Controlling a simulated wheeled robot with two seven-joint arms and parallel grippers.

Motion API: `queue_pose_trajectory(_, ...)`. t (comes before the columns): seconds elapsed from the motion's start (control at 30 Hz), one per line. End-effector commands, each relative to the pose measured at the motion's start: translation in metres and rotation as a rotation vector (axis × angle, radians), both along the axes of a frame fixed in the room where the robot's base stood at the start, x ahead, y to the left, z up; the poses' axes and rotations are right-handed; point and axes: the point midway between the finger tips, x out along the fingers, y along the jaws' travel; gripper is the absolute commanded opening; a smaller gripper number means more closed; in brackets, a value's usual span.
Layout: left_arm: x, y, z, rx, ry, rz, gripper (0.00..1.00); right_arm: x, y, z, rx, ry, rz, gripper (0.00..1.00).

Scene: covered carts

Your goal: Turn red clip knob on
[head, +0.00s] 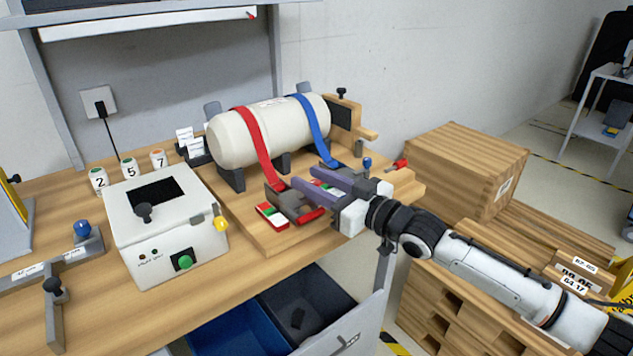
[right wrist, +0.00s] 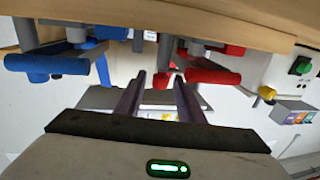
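The red clip knob (head: 312,215) sits at the front edge of the wooden board, at the lower end of the red strap (head: 260,155). A red handle also shows at the top of the right wrist view (right wrist: 212,74). My right gripper (head: 293,179) reaches in from the right, its two purple fingers over the clip area and partly hiding it. In the right wrist view the fingers (right wrist: 160,80) are apart, with the red handle just beyond and right of the tips. I cannot tell whether they touch. My left gripper is not in view.
A white cylinder (head: 235,138) lies on the board under the red and blue straps. The blue strap (head: 312,125) runs down behind my right fingers; blue clip parts (right wrist: 45,66) show in the wrist view. A white box (head: 165,235) stands left, a wooden crate (head: 460,165) right.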

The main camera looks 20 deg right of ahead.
Motion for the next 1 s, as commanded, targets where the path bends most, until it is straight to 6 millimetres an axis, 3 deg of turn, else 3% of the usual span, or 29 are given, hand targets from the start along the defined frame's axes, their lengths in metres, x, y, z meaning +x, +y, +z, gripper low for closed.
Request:
queue_pose_trajectory(0.17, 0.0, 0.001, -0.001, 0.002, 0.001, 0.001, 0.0, -0.013, -0.008, -0.002, -0.001, 0.003, -0.001, 0.35)
queue_pose_trajectory(0.6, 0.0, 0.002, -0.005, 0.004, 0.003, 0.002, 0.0, -0.077, -0.044, -0.002, -0.001, 0.003, -0.001, 0.35)
queue_pose_trajectory(1.0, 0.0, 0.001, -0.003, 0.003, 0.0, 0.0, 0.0, -0.089, -0.051, 0.0, 0.001, -0.002, 0.001, 0.35)
